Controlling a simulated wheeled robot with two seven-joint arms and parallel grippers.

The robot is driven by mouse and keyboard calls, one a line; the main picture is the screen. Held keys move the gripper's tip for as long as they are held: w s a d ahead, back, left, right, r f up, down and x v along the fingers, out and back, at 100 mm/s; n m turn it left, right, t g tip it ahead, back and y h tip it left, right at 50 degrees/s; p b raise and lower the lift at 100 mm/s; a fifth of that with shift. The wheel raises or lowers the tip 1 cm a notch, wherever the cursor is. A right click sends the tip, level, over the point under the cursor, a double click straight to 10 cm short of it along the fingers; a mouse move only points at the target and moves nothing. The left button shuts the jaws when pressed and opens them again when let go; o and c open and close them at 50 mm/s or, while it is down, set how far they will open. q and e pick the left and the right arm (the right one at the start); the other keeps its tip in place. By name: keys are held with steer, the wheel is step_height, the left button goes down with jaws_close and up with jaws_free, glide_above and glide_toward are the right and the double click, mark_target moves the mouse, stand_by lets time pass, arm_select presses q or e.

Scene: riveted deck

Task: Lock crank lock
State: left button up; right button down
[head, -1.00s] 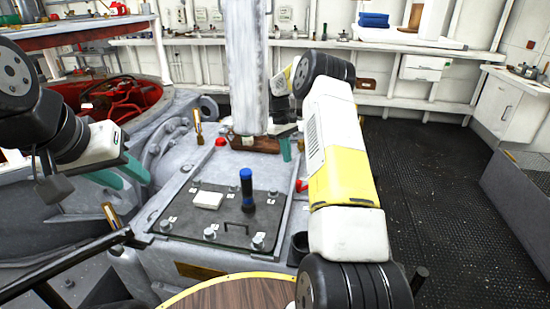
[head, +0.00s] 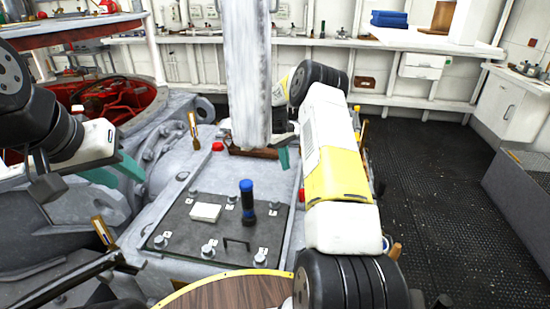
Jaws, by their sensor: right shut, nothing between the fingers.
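I cannot tell which part is the crank lock. Small brass-and-wood levers stand around the grey machine: one upright at its back left (head: 193,130), another tilted at the near left (head: 103,230). A wooden handle end (head: 395,251) shows beside my right forearm. My left gripper (head: 118,174) hangs over the machine's left side, its teal fingers apart and empty. My white-and-yellow right arm hides the machine's right side.
A dark panel (head: 180,236) with bolts carries a blue-topped black handle (head: 247,202) and a white block (head: 206,212). A white column (head: 247,70) rises behind it. A red-lined well (head: 95,105) lies left. Dark floor (head: 440,190) is free on the right.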

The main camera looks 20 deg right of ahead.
steer(key=x, duration=0.7)
steer(key=shift+s+f, duration=0.1)
steer(key=shift+f, duration=0.25)
steer(key=shift+s+d+r, duration=0.1)
steer(key=shift+s+d, duration=0.2)
steer(key=shift+s, duration=0.25)
steer(key=shift+s+d+r, duration=0.1)
steer(key=shift+s+d, duration=0.25)
steer(key=shift+s, duration=0.15)
steer(key=shift+s+d+f, duration=0.1)
steer(key=shift+s+d, duration=0.2)
steer(key=shift+s, duration=0.35)
steer(key=shift+s, duration=0.15)
